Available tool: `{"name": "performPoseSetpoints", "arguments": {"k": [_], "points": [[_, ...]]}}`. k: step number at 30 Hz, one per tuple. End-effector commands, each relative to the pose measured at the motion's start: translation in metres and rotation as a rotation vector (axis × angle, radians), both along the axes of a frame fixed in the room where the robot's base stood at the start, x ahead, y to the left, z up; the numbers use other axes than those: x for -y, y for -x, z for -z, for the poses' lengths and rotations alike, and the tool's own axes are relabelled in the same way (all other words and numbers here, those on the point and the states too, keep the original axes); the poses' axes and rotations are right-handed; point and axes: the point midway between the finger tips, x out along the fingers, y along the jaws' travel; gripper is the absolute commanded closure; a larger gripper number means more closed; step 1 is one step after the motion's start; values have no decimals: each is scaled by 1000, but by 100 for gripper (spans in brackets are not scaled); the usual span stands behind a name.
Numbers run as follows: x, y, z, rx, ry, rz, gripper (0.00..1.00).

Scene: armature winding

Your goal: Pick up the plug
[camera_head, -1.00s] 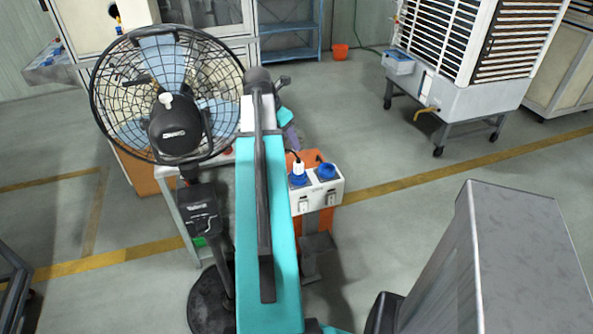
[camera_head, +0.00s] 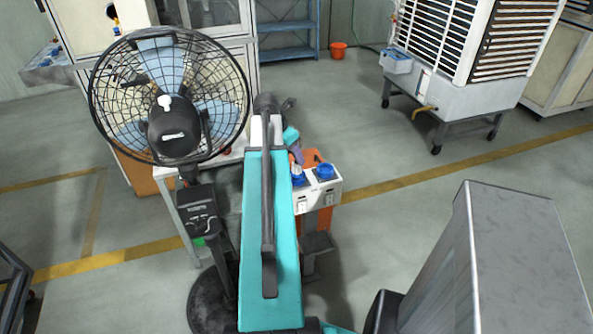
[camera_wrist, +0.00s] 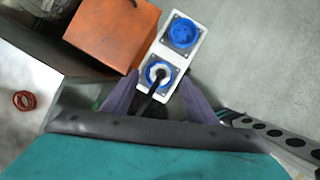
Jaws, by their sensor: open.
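The plug (camera_wrist: 157,73) is white with a black cable and sits in one blue socket of the white socket box (camera_wrist: 184,59). In the wrist view my gripper (camera_wrist: 158,92) is open, with one purple finger on each side of the cable and plug. The fingertips appear close to the box, but I cannot tell whether they touch the plug. In the head view the white socket box (camera_head: 322,196) stands right of my arm. The plug (camera_head: 297,169) shows only in part there, beside my gripper (camera_head: 296,151).
The second blue socket (camera_wrist: 182,33) is empty. An orange box (camera_wrist: 112,30) stands beside the socket box. A pedestal fan (camera_head: 172,130) stands left of my arm. A large air cooler (camera_head: 470,60) is at the back right. The floor between is open.

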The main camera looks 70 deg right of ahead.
Motion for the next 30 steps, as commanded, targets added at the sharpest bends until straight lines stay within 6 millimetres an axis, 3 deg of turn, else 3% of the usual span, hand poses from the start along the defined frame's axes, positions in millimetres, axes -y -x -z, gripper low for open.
{"name": "performPoseSetpoints", "arguments": {"k": [14, 30], "points": [[2, 1, 5, 0, 0, -1, 48], [17, 9, 46, -1, 0, -2, 48]]}}
